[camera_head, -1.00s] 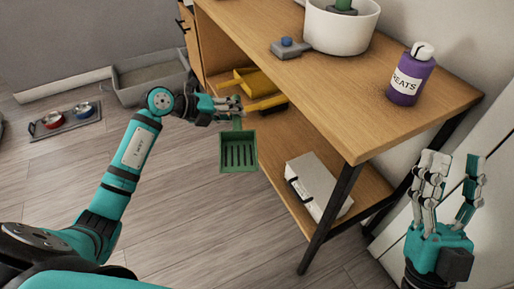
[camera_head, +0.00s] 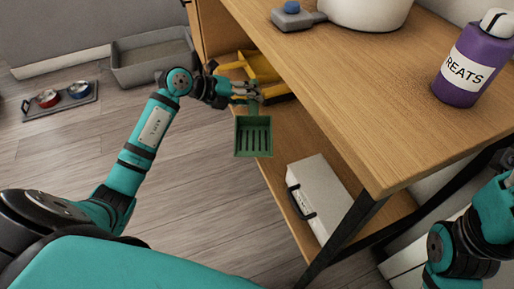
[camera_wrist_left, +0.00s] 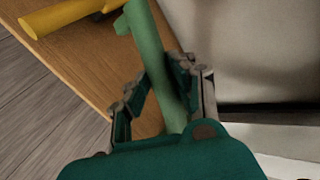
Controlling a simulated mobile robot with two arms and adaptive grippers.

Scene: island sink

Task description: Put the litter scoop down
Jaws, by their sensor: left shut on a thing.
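The green litter scoop (camera_head: 253,138) hangs with its slotted head below my left gripper (camera_head: 252,91), beside the open side of the wooden shelf unit. My left gripper is shut on the scoop's handle. In the left wrist view the green handle (camera_wrist_left: 152,55) runs up between the fingers (camera_wrist_left: 155,95). The scoop's head is hidden in that view. My right arm (camera_head: 470,240) shows at the lower right edge, but its fingers are out of the frame.
The lower shelf holds a yellow thing (camera_head: 262,70) and a white case (camera_head: 318,195). The wooden top (camera_head: 335,75) bears a purple treats bottle (camera_head: 474,60) and a white bowl (camera_head: 365,8). A grey litter tray (camera_head: 150,60) and a bowl mat (camera_head: 60,100) lie on the floor.

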